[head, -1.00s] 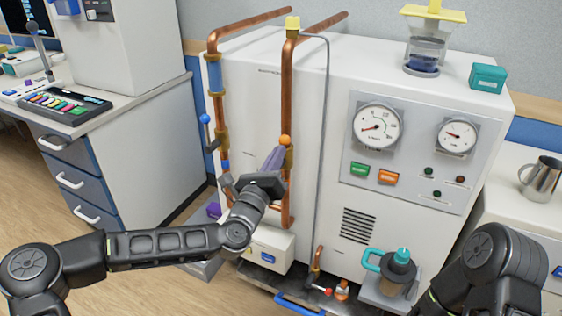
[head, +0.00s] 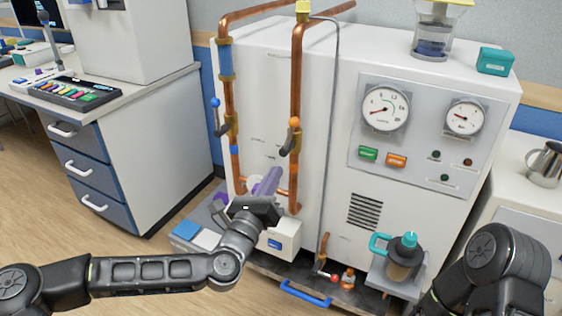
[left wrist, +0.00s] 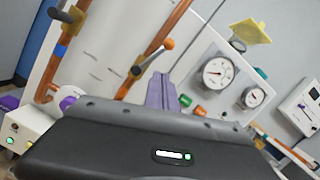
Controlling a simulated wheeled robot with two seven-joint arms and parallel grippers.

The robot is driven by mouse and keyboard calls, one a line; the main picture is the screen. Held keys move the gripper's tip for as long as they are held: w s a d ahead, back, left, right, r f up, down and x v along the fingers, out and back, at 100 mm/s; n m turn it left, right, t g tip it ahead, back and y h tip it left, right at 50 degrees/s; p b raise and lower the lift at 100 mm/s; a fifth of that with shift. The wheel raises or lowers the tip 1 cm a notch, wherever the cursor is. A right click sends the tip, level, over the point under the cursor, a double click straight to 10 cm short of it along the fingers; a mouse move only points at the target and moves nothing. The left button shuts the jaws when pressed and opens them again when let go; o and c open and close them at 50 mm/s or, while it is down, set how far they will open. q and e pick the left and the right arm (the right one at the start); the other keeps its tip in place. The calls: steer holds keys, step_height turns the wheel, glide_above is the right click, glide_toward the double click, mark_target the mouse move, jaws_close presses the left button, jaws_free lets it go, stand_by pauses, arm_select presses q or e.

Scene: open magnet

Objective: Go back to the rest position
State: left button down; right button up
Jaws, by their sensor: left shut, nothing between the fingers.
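My left gripper (head: 268,181) has shut, purple-grey fingers with nothing between them. It is in front of the white machine (head: 340,150), below the orange-knobbed valve lever (head: 293,137) on the right copper pipe, and apart from that lever. In the left wrist view the shut fingers (left wrist: 162,92) point up from the dark gripper body, and the orange-knobbed lever (left wrist: 154,57) shows behind them. My right gripper is not in view; only part of my right arm shows at the bottom right.
A blue-knobbed lever (head: 217,116) is on the left copper pipe. A small white box (head: 283,240) stands low beside my gripper. A teal-handled jug (head: 404,262) stands on a ledge at right. A drawer cabinet (head: 150,140) is at left, with open floor in front.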

arm_select(q)
steer(key=shift+v, duration=0.9)
